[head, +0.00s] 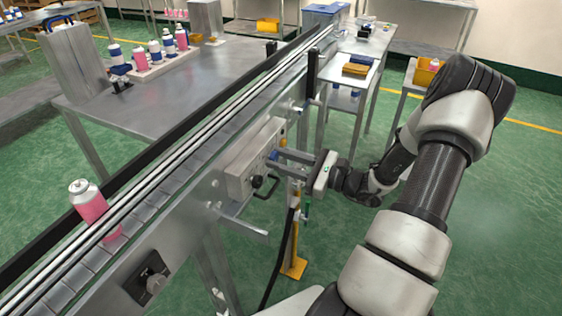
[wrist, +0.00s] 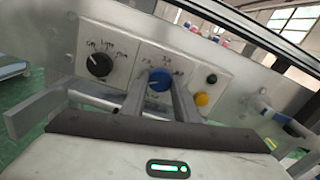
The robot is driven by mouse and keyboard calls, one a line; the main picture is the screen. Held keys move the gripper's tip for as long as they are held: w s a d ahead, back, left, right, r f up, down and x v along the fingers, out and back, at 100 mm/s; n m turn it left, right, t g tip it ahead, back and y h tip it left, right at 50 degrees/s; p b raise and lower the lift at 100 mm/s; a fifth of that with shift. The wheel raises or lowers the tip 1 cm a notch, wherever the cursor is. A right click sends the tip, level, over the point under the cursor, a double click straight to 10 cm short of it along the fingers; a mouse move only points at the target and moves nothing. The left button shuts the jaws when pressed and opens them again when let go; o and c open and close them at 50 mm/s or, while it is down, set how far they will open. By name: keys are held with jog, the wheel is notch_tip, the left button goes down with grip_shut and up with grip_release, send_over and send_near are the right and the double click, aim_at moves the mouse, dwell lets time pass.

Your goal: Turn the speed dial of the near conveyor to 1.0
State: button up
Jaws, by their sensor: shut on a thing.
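A grey control panel (head: 245,165) is on the side of the near conveyor (head: 150,215). It carries a blue dial (wrist: 160,79) with small printed marks around it, too blurred to read surely. My gripper (wrist: 160,88) is shut on the blue dial, one finger on each side. In the head view my gripper (head: 277,160) reaches the panel from the right, and the blue dial (head: 273,155) shows at its fingertips. The dial's pointer and exact setting cannot be made out.
A black knob (wrist: 99,65) is left of the dial; a yellow button (wrist: 202,99) and dark button (wrist: 211,79) are right. A pink can (head: 90,203) stands on the conveyor. A black handle (head: 268,188) and yellow-footed post (head: 295,266) are near my gripper.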

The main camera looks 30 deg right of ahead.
jog(key=shift+n, duration=0.6)
jog(key=o, duration=1.1)
jog(key=shift+c, duration=0.2)
jog(key=p+v, duration=0.1)
jog(key=v, duration=1.6)
jog(key=shift+s+d, duration=0.2)
